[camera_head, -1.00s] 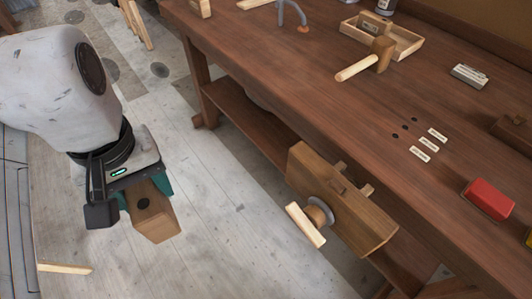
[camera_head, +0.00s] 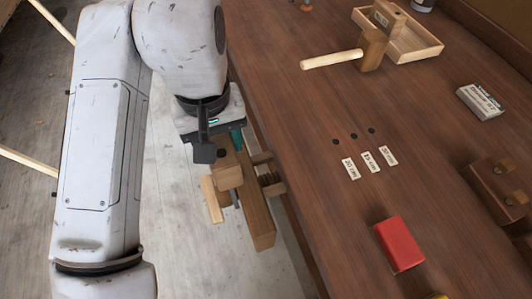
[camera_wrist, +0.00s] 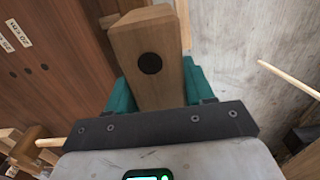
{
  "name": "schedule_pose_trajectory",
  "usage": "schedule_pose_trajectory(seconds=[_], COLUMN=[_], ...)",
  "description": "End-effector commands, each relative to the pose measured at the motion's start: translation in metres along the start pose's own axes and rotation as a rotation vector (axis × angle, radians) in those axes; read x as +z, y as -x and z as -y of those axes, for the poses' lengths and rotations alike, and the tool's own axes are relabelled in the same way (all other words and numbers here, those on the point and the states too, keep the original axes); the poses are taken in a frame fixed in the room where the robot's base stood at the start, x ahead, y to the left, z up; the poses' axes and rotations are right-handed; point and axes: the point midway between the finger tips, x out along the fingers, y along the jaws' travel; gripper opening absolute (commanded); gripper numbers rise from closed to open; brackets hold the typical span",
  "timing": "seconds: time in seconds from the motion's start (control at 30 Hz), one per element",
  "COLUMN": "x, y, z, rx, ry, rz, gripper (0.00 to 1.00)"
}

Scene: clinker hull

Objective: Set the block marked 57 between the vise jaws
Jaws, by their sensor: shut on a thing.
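My gripper (camera_head: 226,150) is shut on a wooden block (camera_wrist: 148,85), with teal fingers on both sides of it in the wrist view. The block's near face shows a round black spot; no number is readable. In the head view part of the block (camera_head: 228,177) shows below my gripper, over or in front of the wooden vise (camera_head: 259,218) at the bench's left edge. The vise's pale handle (camera_head: 212,200) shows left of it. My gripper hides part of the vise, and I cannot tell whether the block touches it.
The bench top (camera_head: 310,200) holds a red block (camera_head: 399,244), several pale labels beside dark holes, a mallet (camera_head: 371,50), a wooden tray (camera_head: 428,48) and a grey-white box (camera_head: 480,101). Open floor (camera_head: 180,250) lies left of the bench.

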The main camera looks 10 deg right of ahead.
Motion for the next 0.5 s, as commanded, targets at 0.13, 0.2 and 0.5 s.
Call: schedule_pose_trajectory(seconds=[0.13, 0.2, 0.5], x=[-0.003, -0.004, -0.007], y=[-0.014, -0.029, -0.063], z=[-0.035, -0.046, -0.074], rx=[0.003, 0.005, 0.002], ry=[-0.005, -0.002, 0.001], rz=[0.001, 0.002, 0.0], gripper=[0.09, 0.09, 0.09])
